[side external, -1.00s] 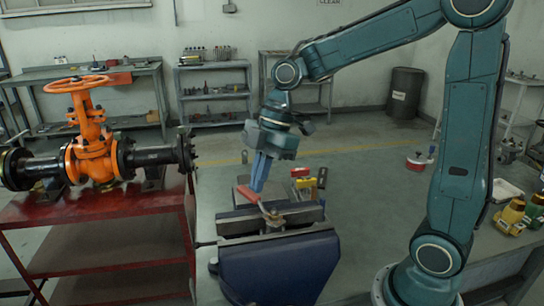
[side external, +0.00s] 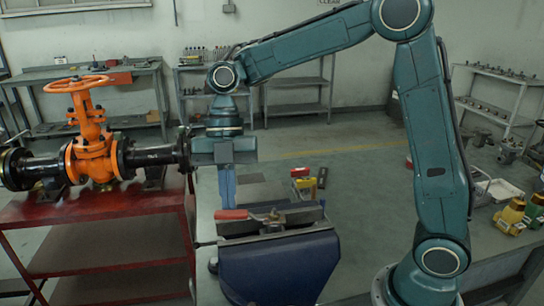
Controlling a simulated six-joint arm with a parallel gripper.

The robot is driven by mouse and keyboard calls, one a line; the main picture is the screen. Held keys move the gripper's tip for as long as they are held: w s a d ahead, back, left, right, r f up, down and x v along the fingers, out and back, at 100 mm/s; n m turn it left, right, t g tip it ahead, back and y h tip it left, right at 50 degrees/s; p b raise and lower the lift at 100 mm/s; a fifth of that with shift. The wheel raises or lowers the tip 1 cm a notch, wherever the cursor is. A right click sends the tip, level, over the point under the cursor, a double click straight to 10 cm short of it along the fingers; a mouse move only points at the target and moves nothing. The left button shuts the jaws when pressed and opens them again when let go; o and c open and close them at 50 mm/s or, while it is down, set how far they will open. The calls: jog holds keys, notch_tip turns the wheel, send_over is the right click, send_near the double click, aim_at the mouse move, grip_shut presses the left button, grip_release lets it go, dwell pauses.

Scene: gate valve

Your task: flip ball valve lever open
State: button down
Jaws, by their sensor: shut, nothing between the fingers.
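The ball valve (side external: 272,217) is clamped in the jaws of a blue bench vise (side external: 280,265). Its red lever (side external: 231,214) points to the left, lying roughly along the vise jaws. My gripper (side external: 228,205) is shut with nothing between its blue fingers and points straight down. The fingertips are right at or just behind the red lever's handle; I cannot tell whether they touch it. The lower tips are partly hidden by the lever.
Small red and yellow items (side external: 304,185) stand on the bench behind the vise. An orange gate valve (side external: 92,150) with a handwheel sits on a red table (side external: 100,204) at left. Yellow and green parts (side external: 512,214) lie at right. The bench between is mostly clear.

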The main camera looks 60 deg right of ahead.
jog(key=shift+s+a+n, duration=0.25)
jog(key=shift+a+n, duration=0.45)
jog(key=shift+n, duration=0.3)
